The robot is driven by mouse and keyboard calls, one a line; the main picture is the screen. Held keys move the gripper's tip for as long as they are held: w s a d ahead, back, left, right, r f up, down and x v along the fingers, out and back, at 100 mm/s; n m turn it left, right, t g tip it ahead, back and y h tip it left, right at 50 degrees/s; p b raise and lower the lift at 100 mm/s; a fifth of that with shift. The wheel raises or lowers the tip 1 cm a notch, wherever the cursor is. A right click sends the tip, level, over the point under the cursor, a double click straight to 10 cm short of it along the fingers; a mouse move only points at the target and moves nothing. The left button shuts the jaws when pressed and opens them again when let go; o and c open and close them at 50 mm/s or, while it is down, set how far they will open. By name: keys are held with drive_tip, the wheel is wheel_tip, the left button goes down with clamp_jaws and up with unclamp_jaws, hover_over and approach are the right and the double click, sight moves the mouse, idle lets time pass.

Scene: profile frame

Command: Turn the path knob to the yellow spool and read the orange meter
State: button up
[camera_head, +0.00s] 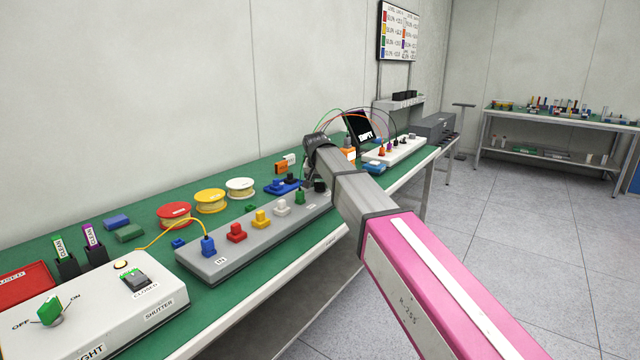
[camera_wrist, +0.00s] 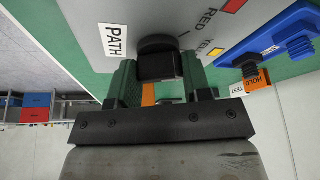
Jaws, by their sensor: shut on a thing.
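The path knob (camera_wrist: 156,62) is black and sits by a PATH label in the wrist view, on the grey panel (camera_head: 215,264). My gripper (camera_wrist: 160,82) is around it, one finger on each side, shut on it. In the head view my gripper (camera_head: 314,168) is at the panel's far end, and the knob (camera_head: 320,186) shows just below it. RED and partly hidden YEL lettering lies beside the knob; I cannot tell its pointed setting. The yellow spool (camera_head: 210,201) lies flat between red and white spools. An orange block (camera_head: 348,154), possibly the orange meter, is partly behind my arm; its reading is not legible.
Coloured plugs, including a red one (camera_head: 236,233), stand along the panel. A shutter box (camera_head: 95,310) is at front left. A black EMPTY screen (camera_head: 357,126) stands beyond my gripper.

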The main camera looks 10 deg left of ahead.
drive_tip(key=m+h, duration=0.1)
drive_tip(key=m, duration=0.3)
drive_tip(key=shift+a+m+h, duration=0.1)
drive_tip(key=shift+m+h, duration=0.2)
drive_tip(key=shift+h, duration=0.1)
drive_tip(key=shift+g, duration=0.3)
drive_tip(key=o, duration=0.9)
drive_tip(key=v, duration=1)
drive_tip(key=shift+s+r, duration=0.25)
drive_tip(key=shift+r, duration=0.1)
